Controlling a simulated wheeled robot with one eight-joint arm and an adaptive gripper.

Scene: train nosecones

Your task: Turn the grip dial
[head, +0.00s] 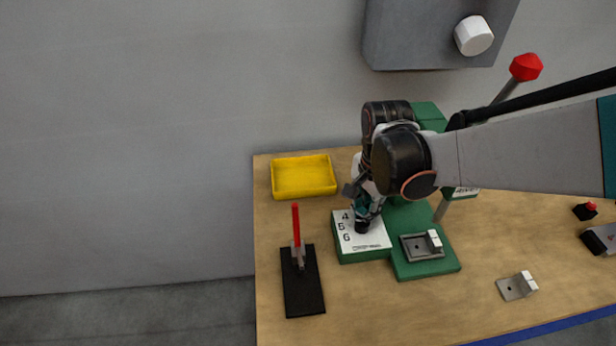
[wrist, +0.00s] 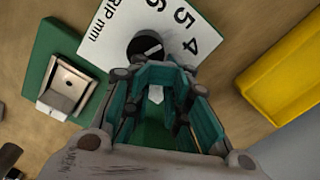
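The grip dial is a round black knob (wrist: 146,42) with a pale line across its top. It sits on a white plate (wrist: 112,35) marked "GRIP mm" and 4, 5, 6. The line slants toward the numerals; which one it marks I cannot tell. In the head view the dial (head: 362,228) shows just below my gripper (head: 366,207), on the plate of a green block (head: 362,256). In the wrist view the teal fingers of my gripper (wrist: 163,76) stand apart with a gap between them, close to the knob. Contact with the knob is not clear.
A yellow tray (head: 303,193) lies behind left. A black base with an upright red lever (head: 296,225) stands left. A green base with a grey metal fixture (head: 423,246) adjoins the dial block at right. A loose metal bracket (head: 515,287) lies front right. The table front is clear.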

